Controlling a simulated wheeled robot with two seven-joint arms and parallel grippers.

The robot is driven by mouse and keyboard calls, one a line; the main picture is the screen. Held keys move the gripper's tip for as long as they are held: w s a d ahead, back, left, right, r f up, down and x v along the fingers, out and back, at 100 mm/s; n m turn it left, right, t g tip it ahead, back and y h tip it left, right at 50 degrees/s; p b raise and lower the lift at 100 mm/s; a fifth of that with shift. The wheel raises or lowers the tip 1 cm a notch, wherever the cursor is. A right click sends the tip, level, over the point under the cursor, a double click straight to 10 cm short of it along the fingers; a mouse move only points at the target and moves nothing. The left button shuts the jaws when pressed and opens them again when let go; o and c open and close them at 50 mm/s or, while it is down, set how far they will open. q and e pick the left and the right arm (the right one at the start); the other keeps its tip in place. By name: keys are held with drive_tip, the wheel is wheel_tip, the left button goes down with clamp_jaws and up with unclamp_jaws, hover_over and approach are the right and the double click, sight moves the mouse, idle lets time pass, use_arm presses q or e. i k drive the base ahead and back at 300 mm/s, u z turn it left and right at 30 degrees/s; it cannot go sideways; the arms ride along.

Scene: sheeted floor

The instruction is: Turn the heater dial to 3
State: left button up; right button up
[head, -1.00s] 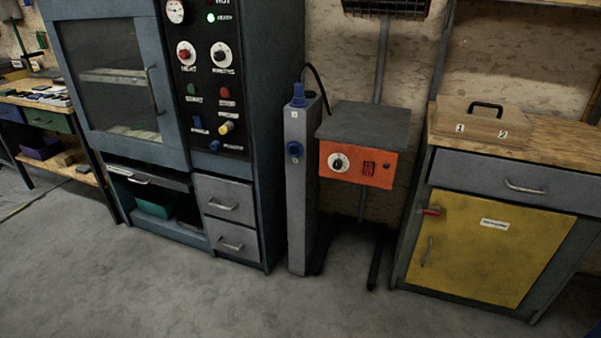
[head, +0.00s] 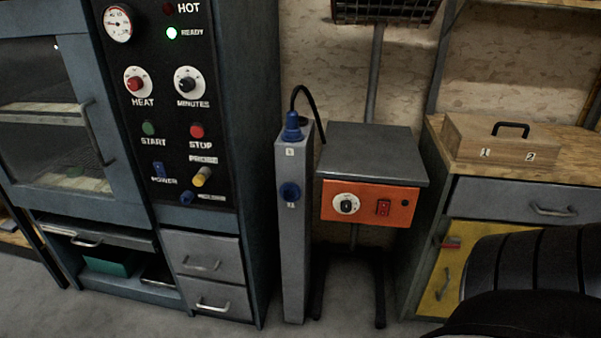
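The heater stand has an orange control panel (head: 366,218) below a grey box top. On the panel's left is a dial (head: 346,204) with a black knob on a white round face. Its markings are too small to read, so I cannot tell its setting. A red rocker switch (head: 383,207) and a small black knob sit to its right. The heater's dark grille (head: 385,10) is at the top of the pole behind. Neither gripper is in view. A dark ribbed part of my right arm covers the lower right corner.
Left stands a blue-grey oven with a separate red HEAT dial (head: 135,84) and a MINUTES dial (head: 189,85). A grey post (head: 293,240) with blue plugs stands between oven and heater. Right is a workbench with a wooden box (head: 502,142). Some floor in front is clear.

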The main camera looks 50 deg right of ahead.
sight(346, 205)
drive_tip(key=z, duration=0.55)
drive_tip(key=i, duration=1.05)
drive_tip(key=z, duration=0.9)
